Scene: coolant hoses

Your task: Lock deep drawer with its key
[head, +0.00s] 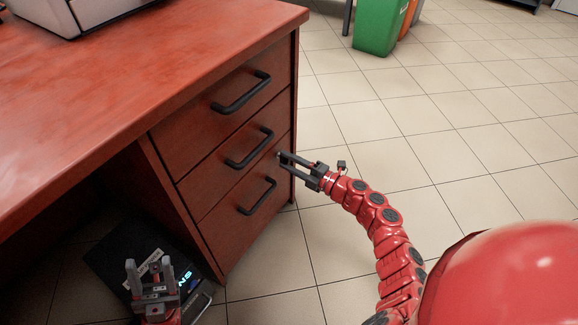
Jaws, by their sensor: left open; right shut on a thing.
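The red wooden desk has three stacked drawers with black handles, and all look closed. The bottom drawer (230,222) appears to be the deep one. My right gripper (282,158) is at the right side of the drawer front, near the top right corner of the bottom drawer. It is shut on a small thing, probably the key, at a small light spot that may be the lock. The fingers hide most of it, so I cannot tell how far in or how turned it is. My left gripper (149,266) is open and empty, low at the left, pointing up.
A black box with glowing lettering (130,262) stands on the floor under the desk, behind my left gripper. A grey device (75,12) sits on the desktop. A green bin (379,28) stands at the back.

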